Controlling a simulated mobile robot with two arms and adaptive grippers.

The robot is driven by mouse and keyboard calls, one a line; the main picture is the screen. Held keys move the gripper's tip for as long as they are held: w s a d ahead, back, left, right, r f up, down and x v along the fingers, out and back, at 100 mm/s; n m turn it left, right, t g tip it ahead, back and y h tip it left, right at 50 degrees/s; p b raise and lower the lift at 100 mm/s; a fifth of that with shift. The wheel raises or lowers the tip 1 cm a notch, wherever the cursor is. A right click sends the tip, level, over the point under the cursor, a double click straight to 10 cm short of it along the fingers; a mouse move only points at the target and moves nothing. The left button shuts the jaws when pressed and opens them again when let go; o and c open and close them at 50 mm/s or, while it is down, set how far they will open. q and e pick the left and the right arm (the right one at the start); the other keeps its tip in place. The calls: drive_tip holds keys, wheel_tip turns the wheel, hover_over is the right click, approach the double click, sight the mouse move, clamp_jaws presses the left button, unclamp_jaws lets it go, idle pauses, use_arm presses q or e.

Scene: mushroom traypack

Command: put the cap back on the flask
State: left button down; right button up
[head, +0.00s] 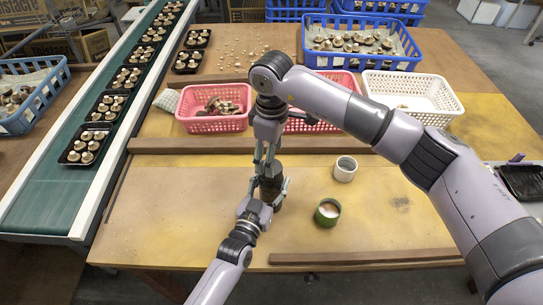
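The flask (271,191) is a dark brown upright shape on the yellow worktable, mostly covered by my two grippers. My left gripper (275,188) comes from the near side, with its fingers around the flask's body, and appears closed on it. My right gripper (266,168) points straight down directly above the flask, its fingertips at the flask's top. The cap cannot be made out; the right fingers and the flask's top overlap, so I cannot tell whether the cap is between them or whether the fingers are shut.
A green tape roll (320,218) and a whitish roll (345,175) stand right of the flask. Behind a wooden strip (200,145) are pink baskets (213,125) and a white basket (447,112). A conveyor (55,205) with mushroom trays runs along the left. The table's front left is clear.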

drive_tip(key=shift+n, duration=0.3)
drive_tip(key=shift+c, duration=0.3)
drive_tip(key=n, duration=0.3)
drive_tip(key=shift+r+n, duration=0.15)
drive_tip(key=shift+n, duration=0.25)
drive_tip(key=n, duration=0.5)
drive_tip(key=shift+r+n, duration=0.2)
drive_tip(key=shift+n, duration=0.1)
drive_tip(key=n, duration=0.5)
drive_tip(key=shift+r+n, duration=0.2)
drive_tip(key=shift+n, duration=0.1)
drive_tip(key=n, duration=0.5)
drive_tip(key=shift+r+n, duration=0.25)
drive_tip(key=shift+n, duration=0.05)
drive_tip(key=n, duration=0.5)
drive_tip(key=shift+r, duration=0.15)
drive_tip(key=n, duration=0.4)
drive_tip(key=shift+r, duration=0.15)
drive_tip(key=n, duration=0.5)
drive_tip(key=shift+r, duration=0.2)
drive_tip(key=n, duration=0.5)
drive_tip(key=shift+r, duration=0.15)
